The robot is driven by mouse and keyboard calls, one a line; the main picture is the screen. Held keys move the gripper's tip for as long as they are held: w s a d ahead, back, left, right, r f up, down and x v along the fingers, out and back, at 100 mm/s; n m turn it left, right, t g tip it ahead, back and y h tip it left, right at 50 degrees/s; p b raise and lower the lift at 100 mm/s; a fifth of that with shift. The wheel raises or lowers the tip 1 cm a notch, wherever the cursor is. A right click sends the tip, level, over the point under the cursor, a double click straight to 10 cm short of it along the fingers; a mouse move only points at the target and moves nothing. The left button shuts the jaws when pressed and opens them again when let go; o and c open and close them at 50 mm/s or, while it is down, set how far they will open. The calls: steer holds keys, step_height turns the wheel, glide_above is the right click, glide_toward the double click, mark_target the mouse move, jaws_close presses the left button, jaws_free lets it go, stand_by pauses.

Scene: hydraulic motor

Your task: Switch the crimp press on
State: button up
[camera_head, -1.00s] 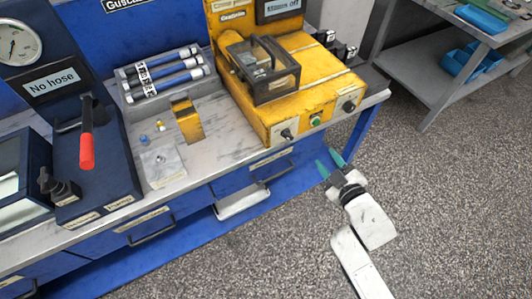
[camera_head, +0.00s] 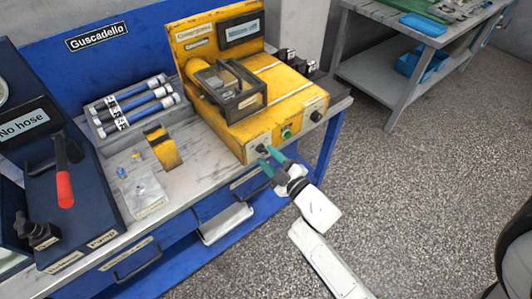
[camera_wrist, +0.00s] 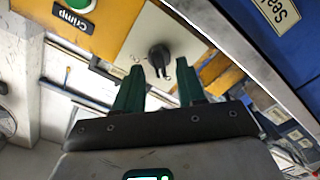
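The crimp press (camera_head: 275,105) is a yellow machine on the bench, with a clear-lidded box on top and a display (camera_head: 242,31) that appears to read "Mains off". Its front has a black rotary switch (camera_head: 262,149) at the left, a green button (camera_head: 287,133) in the middle and a black knob (camera_head: 316,116) at the right. My gripper (camera_head: 269,157) is open and empty in front of the left switch. In the wrist view the switch (camera_wrist: 159,56) shows between and just beyond the green fingertips, apparently not gripped. The green button (camera_wrist: 76,4) and "Crimp" label also show there.
On the bench (camera_head: 195,165) left of the press are a yellow bracket (camera_head: 162,148), a rack of hoses (camera_head: 132,103) and a red-handled lever (camera_head: 63,180).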

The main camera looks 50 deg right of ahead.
steer(key=shift+x, duration=0.9)
jaws_close()
